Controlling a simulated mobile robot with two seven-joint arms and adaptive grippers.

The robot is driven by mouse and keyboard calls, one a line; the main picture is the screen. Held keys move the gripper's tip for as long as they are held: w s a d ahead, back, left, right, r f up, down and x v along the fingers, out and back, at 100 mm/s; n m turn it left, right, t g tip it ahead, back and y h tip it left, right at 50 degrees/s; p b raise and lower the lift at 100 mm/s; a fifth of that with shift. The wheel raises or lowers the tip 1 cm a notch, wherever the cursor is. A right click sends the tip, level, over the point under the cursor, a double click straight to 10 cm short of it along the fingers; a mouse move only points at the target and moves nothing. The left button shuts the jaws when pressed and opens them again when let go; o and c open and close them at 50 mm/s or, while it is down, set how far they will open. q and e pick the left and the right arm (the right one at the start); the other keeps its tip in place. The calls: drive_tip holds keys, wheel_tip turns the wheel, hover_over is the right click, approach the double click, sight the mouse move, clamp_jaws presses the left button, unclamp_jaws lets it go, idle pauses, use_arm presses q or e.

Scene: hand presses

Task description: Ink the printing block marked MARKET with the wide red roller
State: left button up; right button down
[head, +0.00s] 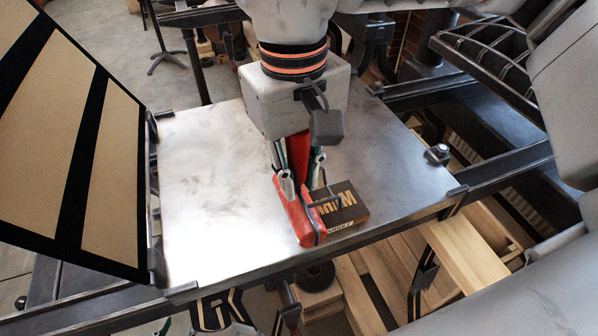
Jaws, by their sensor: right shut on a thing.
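My right gripper (299,181) comes down from the top centre and is shut on the handle of the wide red roller (306,222). The red cylinder is low over the metal press bed (205,190), along the left side of the printing block (342,217). The block is dark brown with gold raised letters on top and a label on its front side that reads MARKET. The roller and its frame hide the block's left edge. I cannot tell whether the roller touches the block or the bed.
A hinged frame with tan panels (62,125) stands raised at the left of the bed. Dark rails and the bed's front edge (300,255) border it. Wooden slats (460,250) lie lower at the right. The bed's left part is clear.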

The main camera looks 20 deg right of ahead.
drive_tip(key=shift+f, duration=0.25)
drive_tip(key=shift+d, duration=0.1)
idle(0.4)
